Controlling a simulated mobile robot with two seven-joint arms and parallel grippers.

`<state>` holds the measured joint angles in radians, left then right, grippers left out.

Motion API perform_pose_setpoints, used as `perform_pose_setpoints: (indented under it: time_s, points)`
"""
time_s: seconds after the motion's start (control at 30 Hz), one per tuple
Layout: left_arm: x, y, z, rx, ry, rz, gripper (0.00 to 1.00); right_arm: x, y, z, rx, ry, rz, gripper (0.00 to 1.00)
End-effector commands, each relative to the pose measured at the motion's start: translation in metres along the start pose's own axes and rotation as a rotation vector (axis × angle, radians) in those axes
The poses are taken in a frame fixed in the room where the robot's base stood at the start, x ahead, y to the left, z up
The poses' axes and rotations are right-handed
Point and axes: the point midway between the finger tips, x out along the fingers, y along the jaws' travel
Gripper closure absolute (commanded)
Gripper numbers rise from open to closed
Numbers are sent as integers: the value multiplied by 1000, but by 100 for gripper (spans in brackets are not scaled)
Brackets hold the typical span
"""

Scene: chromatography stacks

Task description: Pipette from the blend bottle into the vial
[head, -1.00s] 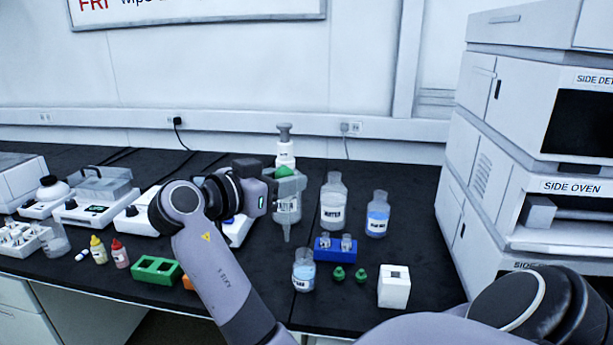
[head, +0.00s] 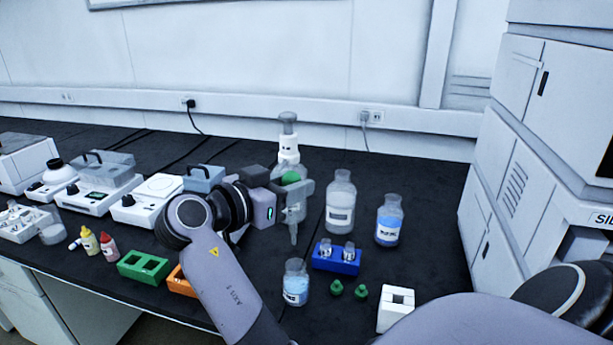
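My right gripper (head: 292,197) is shut on a white pipette (head: 288,148) with a grey plunger. The pipette is upright, and its narrow tip (head: 293,237) points down. In the picture the tip is above and apart from a small open bottle (head: 296,285) of pale blue liquid. I cannot read that bottle's label or tell whether it is the blend bottle. A larger bottle (head: 389,221) of blue liquid stands further right. Two small clear vials (head: 326,249) (head: 348,252) stand uncapped in a blue rack (head: 336,264). My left gripper is not in view.
A clear labelled bottle (head: 341,201) stands behind the rack. Two green caps (head: 337,288) (head: 361,292) and a white block (head: 396,309) are in front. A green rack (head: 144,266) is left of my arm. A tall instrument stack (head: 512,165) bounds the right.

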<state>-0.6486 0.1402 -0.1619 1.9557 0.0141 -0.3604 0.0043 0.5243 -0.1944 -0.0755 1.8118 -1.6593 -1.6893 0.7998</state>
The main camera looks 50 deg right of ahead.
Motion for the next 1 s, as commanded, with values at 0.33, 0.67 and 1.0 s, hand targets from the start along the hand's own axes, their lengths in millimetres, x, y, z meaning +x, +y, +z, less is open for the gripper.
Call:
perform_pose_setpoints:
  time_s: [0.33,0.67,1.0]
  points:
    - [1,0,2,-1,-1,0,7,-2,-1,3,-1,0,-4,66]
    - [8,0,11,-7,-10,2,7,2,-1,23,-2,0,-4,66]
    - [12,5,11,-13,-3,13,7,4,0,41,-2,0,-3,66]
